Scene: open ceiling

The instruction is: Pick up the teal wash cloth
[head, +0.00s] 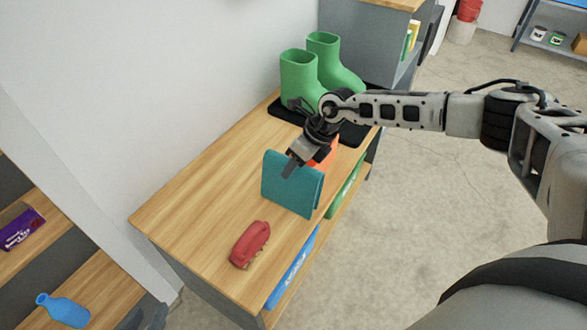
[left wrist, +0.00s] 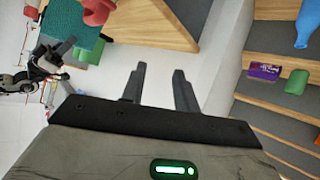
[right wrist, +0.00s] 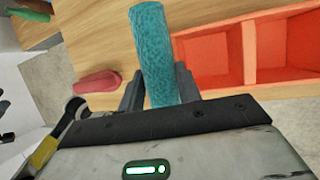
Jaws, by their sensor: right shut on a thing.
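The teal wash cloth (head: 285,192) hangs folded from my right gripper (head: 292,165) at the front part of the wooden tabletop. In the right wrist view the cloth (right wrist: 152,45) is pinched between the two fingers of the right gripper (right wrist: 158,88). I cannot tell whether its lower edge touches the table. The cloth also shows at the upper left of the left wrist view (left wrist: 72,25). My left gripper (left wrist: 158,88) is open and empty, away from the cloth, with its dark tip low in the head view (head: 148,314).
A red pouch-like item (head: 250,244) lies on the tabletop (head: 190,215) near the cloth. An orange divided box (right wrist: 290,45) is behind the cloth. Green boots (head: 322,70) stand on a black tray at the far end. Shelves with a blue bottle (head: 62,310) are at left.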

